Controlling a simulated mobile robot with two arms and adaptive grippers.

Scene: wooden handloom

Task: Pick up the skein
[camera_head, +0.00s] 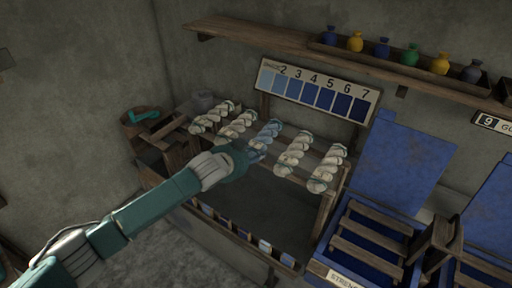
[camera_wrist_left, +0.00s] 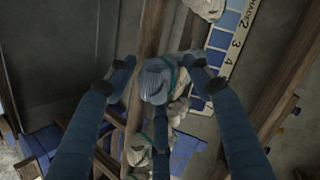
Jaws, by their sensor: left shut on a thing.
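Several twisted skeins lie in a row across a wooden rack. The middle one is a light blue skein (camera_head: 268,131); the others, such as the skein (camera_head: 292,152) to its right, are cream. My left gripper (camera_head: 254,152) reaches in from the left and is at the near end of the blue skein, covering part of it. In the left wrist view the blue-grey skein (camera_wrist_left: 156,82) sits between the fingers of my left gripper (camera_wrist_left: 157,66), which are shut on it. My right gripper is not in view.
A numbered shade board (camera_head: 318,90) with blue patches stands behind the rack. A shelf (camera_head: 270,38) above holds several small coloured bottles. Blue panels and wooden slats (camera_head: 368,238) stand at the right. A dark, open-topped bin lies under the rack.

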